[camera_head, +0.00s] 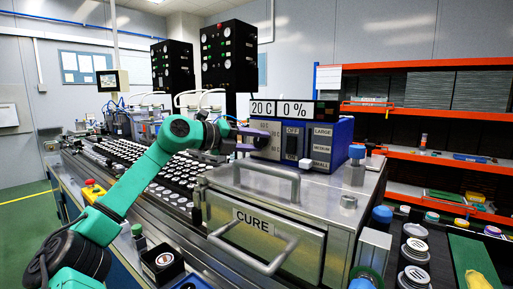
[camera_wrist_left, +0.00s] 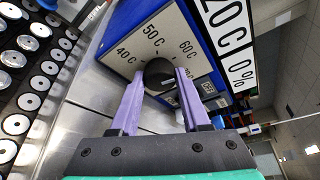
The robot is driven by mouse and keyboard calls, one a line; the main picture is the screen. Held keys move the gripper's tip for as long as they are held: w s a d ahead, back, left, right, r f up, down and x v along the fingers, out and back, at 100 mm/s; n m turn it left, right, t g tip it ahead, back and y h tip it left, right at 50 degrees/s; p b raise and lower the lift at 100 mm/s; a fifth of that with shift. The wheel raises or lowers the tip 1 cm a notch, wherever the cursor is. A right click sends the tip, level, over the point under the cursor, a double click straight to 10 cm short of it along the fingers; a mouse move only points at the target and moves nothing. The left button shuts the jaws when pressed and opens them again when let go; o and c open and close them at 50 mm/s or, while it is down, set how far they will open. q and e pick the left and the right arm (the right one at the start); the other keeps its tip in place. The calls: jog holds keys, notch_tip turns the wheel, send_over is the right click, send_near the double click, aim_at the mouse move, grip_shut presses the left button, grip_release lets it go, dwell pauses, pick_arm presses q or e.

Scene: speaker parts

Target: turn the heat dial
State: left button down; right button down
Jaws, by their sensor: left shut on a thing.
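The heat dial (camera_wrist_left: 160,75) is a round black knob on a pale panel marked 40 C, 50 C and 60 C in the left wrist view. My left gripper (camera_wrist_left: 156,84) has purple fingers, one on each side of the dial, and is shut on it. In the head view the left gripper (camera_head: 244,141) reaches the left part of the blue control box (camera_head: 343,136); the dial there is mostly hidden by the fingers. The display (camera_head: 278,108) above reads 20 C and 0 %. My right gripper is not clearly in view.
A steel cabinet marked CURE (camera_head: 262,228) with protruding bar handles stands below the box. A conveyor of round parts (camera_head: 165,175) runs at left. Orange shelves (camera_head: 440,110) stand behind.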

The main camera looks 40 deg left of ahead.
pick_arm(q)
jog(key=shift+a+n+t+h+b, duration=0.1)
jog(key=shift+n+t+h+b, duration=0.2)
jog(key=shift+n+b, duration=0.45)
jog(key=shift+n, duration=0.25)
jog(key=shift+c, duration=1.9)
grip_release()
jog(key=shift+s, duration=0.1)
